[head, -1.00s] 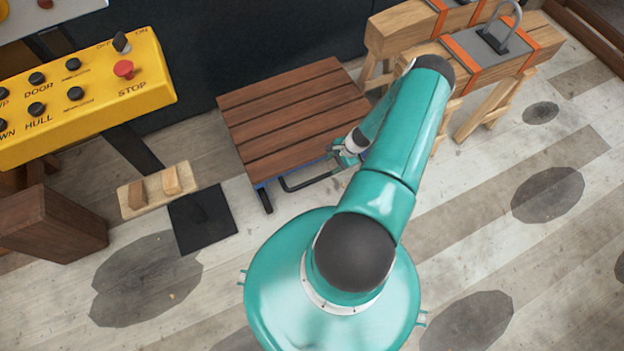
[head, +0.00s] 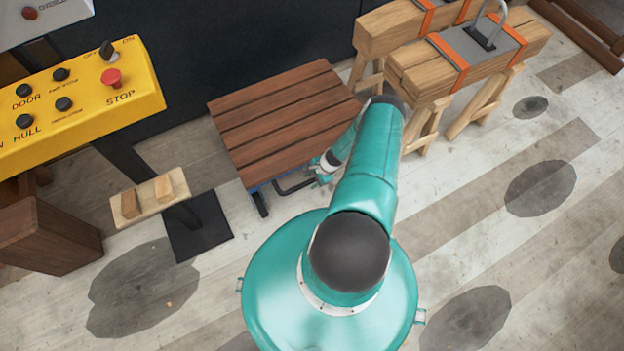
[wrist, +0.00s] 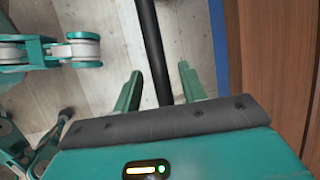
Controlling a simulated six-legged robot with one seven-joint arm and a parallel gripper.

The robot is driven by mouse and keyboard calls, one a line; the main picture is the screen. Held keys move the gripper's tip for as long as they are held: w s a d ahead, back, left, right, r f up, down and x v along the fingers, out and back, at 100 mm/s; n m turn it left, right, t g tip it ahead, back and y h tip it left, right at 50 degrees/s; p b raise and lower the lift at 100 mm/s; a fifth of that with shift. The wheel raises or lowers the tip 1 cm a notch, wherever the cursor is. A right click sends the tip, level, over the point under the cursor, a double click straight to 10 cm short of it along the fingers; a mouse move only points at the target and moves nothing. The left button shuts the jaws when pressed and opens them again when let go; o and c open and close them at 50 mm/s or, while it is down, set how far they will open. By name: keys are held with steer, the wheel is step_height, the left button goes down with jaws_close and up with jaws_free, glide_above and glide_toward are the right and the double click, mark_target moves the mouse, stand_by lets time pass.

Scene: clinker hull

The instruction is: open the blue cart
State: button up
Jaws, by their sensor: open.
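The blue cart (head: 285,115) has a brown slatted wooden top and a blue frame showing under its near edge. Its black bar handle (head: 290,189) sticks out from the near side. In the wrist view the handle (wrist: 150,45) runs as a dark bar down between my two fingers, and the cart's blue edge (wrist: 219,45) and wood top lie to the right. My gripper (wrist: 160,78) is open, with a finger on each side of the bar and gaps visible. In the head view my gripper (head: 318,172) is at the handle's right end, partly hidden by my arm.
A yellow control panel (head: 75,95) on a post with a black base plate (head: 198,227) stands left. A small board with wooden blocks (head: 150,197) is beside the post. Timber on trestles (head: 470,60) stands at the back right.

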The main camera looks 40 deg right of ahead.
steer(key=shift+c, duration=0.2)
jaws_close()
steer(key=shift+s, duration=0.15)
